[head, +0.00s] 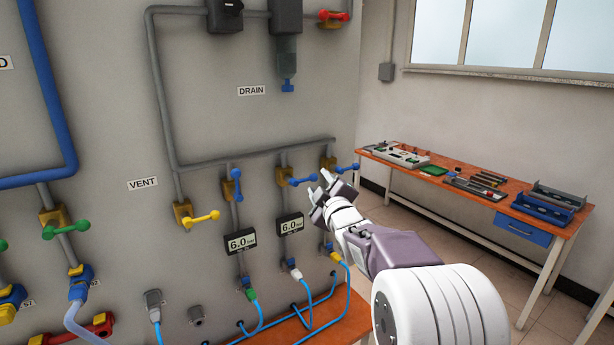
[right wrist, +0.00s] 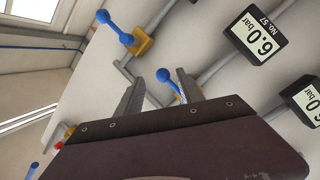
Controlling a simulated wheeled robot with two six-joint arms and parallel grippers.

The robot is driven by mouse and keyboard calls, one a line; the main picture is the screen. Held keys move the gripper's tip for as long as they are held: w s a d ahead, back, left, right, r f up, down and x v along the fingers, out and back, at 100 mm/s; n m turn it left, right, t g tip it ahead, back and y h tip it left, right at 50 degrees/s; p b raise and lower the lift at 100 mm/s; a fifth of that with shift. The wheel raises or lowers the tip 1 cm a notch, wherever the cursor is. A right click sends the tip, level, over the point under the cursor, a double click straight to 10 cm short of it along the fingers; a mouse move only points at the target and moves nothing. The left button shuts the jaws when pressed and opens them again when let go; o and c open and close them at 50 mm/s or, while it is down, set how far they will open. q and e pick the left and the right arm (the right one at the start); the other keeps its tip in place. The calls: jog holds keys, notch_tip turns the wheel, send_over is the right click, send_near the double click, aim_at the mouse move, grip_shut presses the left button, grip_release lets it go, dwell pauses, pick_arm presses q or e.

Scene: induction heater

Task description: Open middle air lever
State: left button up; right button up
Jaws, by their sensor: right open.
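The middle air lever (head: 302,181) is blue, on a yellow valve body, and points right across its grey vertical pipe. My right gripper (head: 323,187) is open at the lever's free end. In the right wrist view the lever's blue knob (right wrist: 164,76) shows between the two open fingers (right wrist: 157,92); I cannot tell whether they touch it. The left air lever (head: 236,184) stands along its pipe. The right air lever (head: 345,168) points right across its pipe and shows above the fingers in the wrist view (right wrist: 120,27). My left gripper is out of view.
Two 6.0 bar gauges (head: 241,241) (head: 290,225) hang below the left and middle valves. A yellow lever (head: 203,217) is at the left and a blue drain valve (head: 287,86) above. A workbench (head: 482,195) stands at the right wall.

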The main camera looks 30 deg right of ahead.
aim_at(313, 176)
jog(key=p+x, duration=0.1)
jog(key=x, duration=0.1)
jog(key=p+x, duration=0.1)
jog(key=x, duration=0.2)
jog(key=a+p+x, duration=0.1)
jog(key=x, duration=0.1)
jog(key=shift+w+d+r, duration=0.1)
jog(key=shift+w, duration=0.3)
jog(key=shift+w+d, duration=0.1)
jog(key=shift+d, duration=0.2)
jog(key=shift+a, duration=0.2)
grip_shut()
jog(key=shift+r, duration=0.15)
